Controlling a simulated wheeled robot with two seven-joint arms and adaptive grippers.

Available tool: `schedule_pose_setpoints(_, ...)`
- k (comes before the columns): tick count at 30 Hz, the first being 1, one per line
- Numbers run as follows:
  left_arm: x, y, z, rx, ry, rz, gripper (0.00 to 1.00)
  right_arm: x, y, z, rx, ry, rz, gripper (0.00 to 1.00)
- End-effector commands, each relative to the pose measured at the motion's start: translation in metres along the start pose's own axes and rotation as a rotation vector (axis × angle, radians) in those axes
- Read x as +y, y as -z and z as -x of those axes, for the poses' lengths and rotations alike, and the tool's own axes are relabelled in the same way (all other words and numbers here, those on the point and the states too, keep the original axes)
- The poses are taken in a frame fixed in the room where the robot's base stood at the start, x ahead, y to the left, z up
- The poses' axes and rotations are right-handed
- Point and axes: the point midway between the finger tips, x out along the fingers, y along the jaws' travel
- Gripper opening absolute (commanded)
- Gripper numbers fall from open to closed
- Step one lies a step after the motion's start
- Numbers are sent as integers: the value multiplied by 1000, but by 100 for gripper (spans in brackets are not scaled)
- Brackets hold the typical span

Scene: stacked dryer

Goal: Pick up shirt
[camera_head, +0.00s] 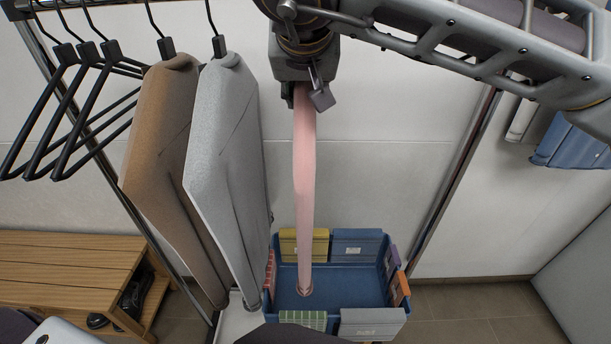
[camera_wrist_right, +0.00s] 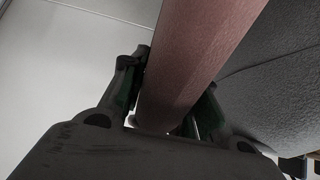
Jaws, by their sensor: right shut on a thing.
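A pink shirt (camera_head: 304,170) hangs as a long narrow strip, seen edge-on, from my right gripper (camera_head: 304,95) in the head view. The fingers are closed around its top. In the right wrist view the shirt (camera_wrist_right: 195,60) passes between the two fingers of the right gripper (camera_wrist_right: 165,110). The shirt's lower end shows against the inside of a blue crate (camera_head: 349,288); I cannot tell whether it touches the crate floor. My left gripper is not in view.
A grey garment (camera_head: 225,140) and a brown garment (camera_head: 160,140) hang left of the shirt, the grey one close by. Empty black hangers (camera_head: 88,95) are further left. Several folded cloths, one yellow (camera_head: 304,246), line the crate. A wooden bench (camera_head: 70,265) stands lower left.

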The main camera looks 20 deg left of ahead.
Motion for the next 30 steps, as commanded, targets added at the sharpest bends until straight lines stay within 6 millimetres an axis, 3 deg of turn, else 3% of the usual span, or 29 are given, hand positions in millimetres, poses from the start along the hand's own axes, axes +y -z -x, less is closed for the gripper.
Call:
schedule_pose_setpoints(3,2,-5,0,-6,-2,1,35,0,0,0,0,0,0,0)
schedule_pose_setpoints(17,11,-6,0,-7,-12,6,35,0,2,2,2,0,-1,0)
schedule_pose_setpoints(30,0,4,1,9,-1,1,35,0,26,27,3,0,-1,0)
